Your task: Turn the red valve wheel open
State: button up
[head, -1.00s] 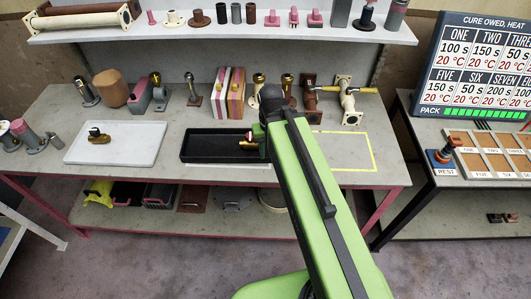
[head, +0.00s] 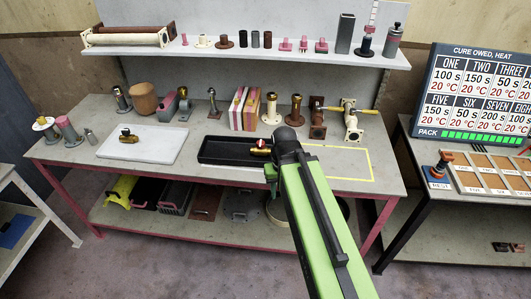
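No valve wheel can be made out with certainty. A small brass and red part (head: 260,148) sits at the right end of the black tray (head: 215,160) on the bench, partly beside my arm. A dark red-brown fitting (head: 317,122) stands at the back of the bench, right of my arm. Next to it is a cream valve-like fitting (head: 352,125) with a yellow handle. My green arm reaches up over the bench front, its dark upper end at the right of the black tray.
A white tray (head: 165,144) with a brass piece (head: 128,137) lies on the left. Several fittings line the bench back and the shelf (head: 250,50). A yellow-outlined area (head: 345,167) at right looks bare. A side table (head: 480,205) with a sign board (head: 478,90) stands right.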

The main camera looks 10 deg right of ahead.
aim_at(260, 144)
jog(key=u, duration=0.1)
jog(key=i, duration=0.95)
jog(key=u, duration=0.35)
jog(key=k, duration=1.35)
jog(key=u, duration=1.15)
jog(key=i, duration=1.5)
jog(key=z, duration=0.4)
